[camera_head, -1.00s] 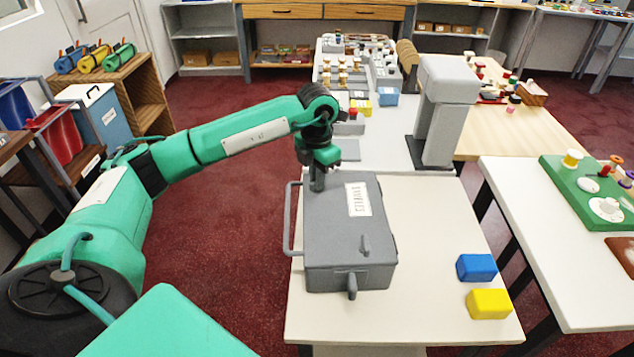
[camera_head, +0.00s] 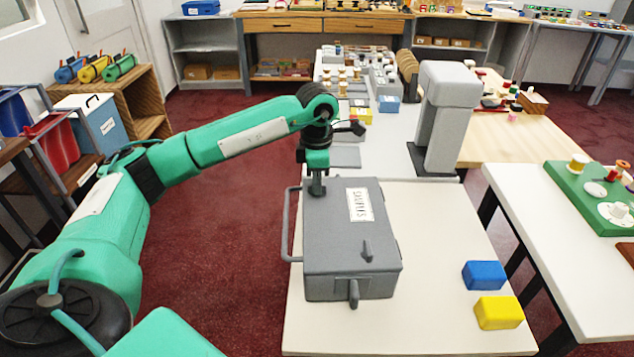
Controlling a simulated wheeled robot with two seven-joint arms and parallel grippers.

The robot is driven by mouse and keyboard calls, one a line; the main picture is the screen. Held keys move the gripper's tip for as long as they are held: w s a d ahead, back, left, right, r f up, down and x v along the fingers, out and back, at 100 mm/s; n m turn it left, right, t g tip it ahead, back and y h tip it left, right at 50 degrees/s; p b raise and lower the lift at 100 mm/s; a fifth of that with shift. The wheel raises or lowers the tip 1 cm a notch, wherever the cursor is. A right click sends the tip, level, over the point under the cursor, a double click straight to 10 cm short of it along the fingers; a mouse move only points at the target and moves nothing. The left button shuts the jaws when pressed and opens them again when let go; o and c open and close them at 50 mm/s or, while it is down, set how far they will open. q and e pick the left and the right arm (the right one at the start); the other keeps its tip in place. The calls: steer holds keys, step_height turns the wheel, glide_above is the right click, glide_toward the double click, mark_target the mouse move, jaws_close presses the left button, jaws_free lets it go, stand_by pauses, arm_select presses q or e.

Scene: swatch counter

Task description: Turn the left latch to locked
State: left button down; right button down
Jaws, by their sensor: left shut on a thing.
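A grey case (camera_head: 335,225) with a white label (camera_head: 360,204) lies on the white table, its lid closed. My left gripper (camera_head: 317,188) points down at the far left part of the lid. It is shut on a small grey piece there, which I take to be the left latch; the fingers hide most of it, so its angle cannot be read. Another grey latch-like lever (camera_head: 367,251) stands on the lid nearer me, and a grey tab (camera_head: 353,293) sticks out of the near side. My right gripper is not in view.
A grey bar handle (camera_head: 286,225) runs along the case's left side. Blue (camera_head: 484,275) and yellow (camera_head: 498,313) blocks lie to the right. A grey column-shaped stand (camera_head: 440,120) rises behind the case.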

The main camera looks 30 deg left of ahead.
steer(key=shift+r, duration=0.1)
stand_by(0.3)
arm_select(q)
steer(key=c, duration=1.5)
jaws_free()
steer(key=shift+r, duration=0.1)
